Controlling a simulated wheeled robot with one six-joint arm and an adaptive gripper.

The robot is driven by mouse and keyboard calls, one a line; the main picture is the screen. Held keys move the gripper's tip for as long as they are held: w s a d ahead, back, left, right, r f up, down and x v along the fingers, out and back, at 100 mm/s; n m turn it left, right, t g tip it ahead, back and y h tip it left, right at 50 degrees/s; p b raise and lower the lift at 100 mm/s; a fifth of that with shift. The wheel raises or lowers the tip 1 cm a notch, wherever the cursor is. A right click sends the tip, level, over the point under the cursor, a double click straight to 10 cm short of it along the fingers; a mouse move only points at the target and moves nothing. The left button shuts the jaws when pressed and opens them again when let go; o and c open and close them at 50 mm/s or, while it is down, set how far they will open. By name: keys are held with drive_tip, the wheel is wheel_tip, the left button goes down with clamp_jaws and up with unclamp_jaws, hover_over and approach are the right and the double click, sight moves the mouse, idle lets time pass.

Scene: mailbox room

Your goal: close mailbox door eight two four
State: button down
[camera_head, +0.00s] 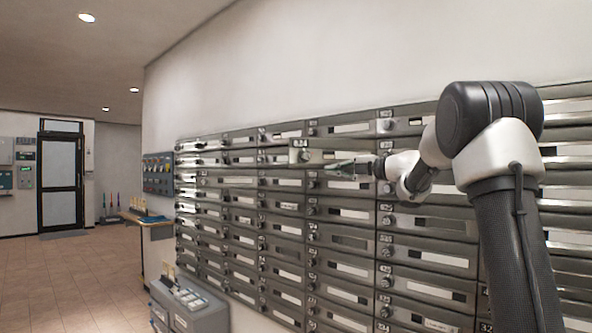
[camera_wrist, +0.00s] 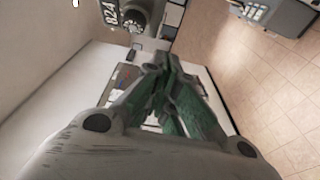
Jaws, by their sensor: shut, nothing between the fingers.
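The mailbox door 824 (camera_head: 299,151) stands swung out from the grey mailbox wall, with its small lock and number label showing in the head view. In the wrist view, the label 824 (camera_wrist: 110,13) and a dark round lock (camera_wrist: 134,15) show at the top left. My gripper (camera_head: 332,169) is shut and empty. It points left in the head view, just right of the open door and in front of the compartment. In the wrist view my gripper's green-padded fingers (camera_wrist: 165,62) are together below the lock. I cannot tell whether they touch the door.
Rows of closed mailboxes (camera_head: 345,240) surround the open one. A grey cabinet (camera_head: 190,305) stands low at the left of the wall, and a counter (camera_head: 148,218) lies farther back. The tiled floor (camera_head: 60,285) at the left is clear, toward a dark-framed door (camera_head: 60,180).

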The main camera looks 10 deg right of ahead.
drive_tip(key=w+a+n+y, duration=0.1)
drive_tip(key=w+a, duration=0.7)
drive_tip(key=w, duration=0.1)
drive_tip(key=shift+w+a+r+g, duration=0.2)
drive_tip(key=shift+a+r+g, duration=0.1)
drive_tip(key=shift+a+r, duration=0.05)
